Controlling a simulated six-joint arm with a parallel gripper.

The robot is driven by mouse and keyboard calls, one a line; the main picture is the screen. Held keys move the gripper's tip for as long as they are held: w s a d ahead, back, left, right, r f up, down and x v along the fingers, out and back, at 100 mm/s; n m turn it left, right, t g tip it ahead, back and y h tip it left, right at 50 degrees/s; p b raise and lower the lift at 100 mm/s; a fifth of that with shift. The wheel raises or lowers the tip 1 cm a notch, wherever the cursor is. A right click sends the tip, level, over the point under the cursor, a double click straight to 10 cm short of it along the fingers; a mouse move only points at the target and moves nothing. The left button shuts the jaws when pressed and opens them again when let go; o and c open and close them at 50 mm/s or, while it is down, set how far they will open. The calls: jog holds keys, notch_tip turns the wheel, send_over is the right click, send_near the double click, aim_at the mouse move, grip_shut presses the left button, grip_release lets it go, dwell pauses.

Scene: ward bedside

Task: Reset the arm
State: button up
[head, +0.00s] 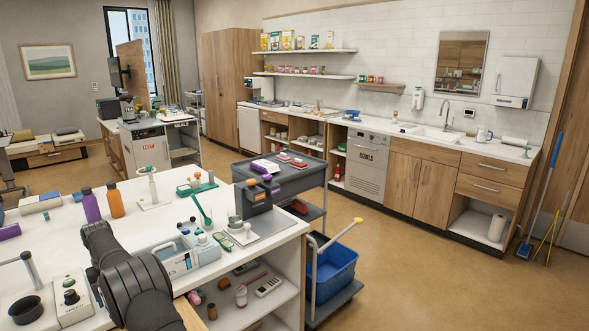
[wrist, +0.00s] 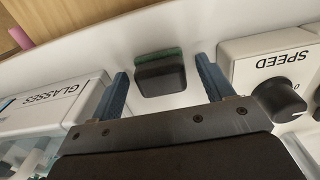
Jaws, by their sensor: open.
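My gripper (wrist: 163,80) shows in the wrist view with its two blue fingers apart. Nothing is held between them. A small dark block with a green edge (wrist: 161,75) lies on the white worktop beyond and between the fingertips. In the head view my dark arm reaches over the near worktop (head: 150,222), and I cannot make out the fingers there.
In the wrist view, a white case marked GLASSES (wrist: 50,103) is left of the fingers, and a box with a SPEED knob (wrist: 277,97) is close on the right. Purple (head: 91,206) and orange (head: 116,201) bottles stand behind my arm. A blue bucket (head: 333,270) stands beyond the worktop.

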notch_tip(320, 180, up, 11)
notch_tip(320, 180, down, 12)
jog(key=shift+r, duration=0.2)
notch_tip(320, 180, up, 9)
jog(key=shift+r, duration=0.1)
jog(key=w+d+r, duration=0.3)
jog(key=w+d, duration=0.2)
jog(key=d, duration=0.3)
jog(key=w+d+f+m, duration=0.2)
jog(key=d+f, duration=0.2)
jog(key=d, duration=0.6)
jog(key=w+d+f+m, duration=0.2)
jog(key=d+f, duration=0.2)
jog(key=d, duration=0.7)
jog(key=s+d+f+m, duration=0.1)
jog(key=s+d+f, duration=0.3)
jog(key=d, duration=0.5)
jog(key=s+d+f+m, duration=0.2)
jog(key=s+d+f, duration=0.2)
jog(key=d, duration=0.6)
jog(key=s+d+f+m, duration=0.2)
jog(key=s+d+f, duration=0.2)
jog(key=d, duration=0.5)
jog(key=shift+s+d+f, duration=0.25)
jog(key=shift+s+f, duration=0.1)
jog(key=shift+f, duration=0.45)
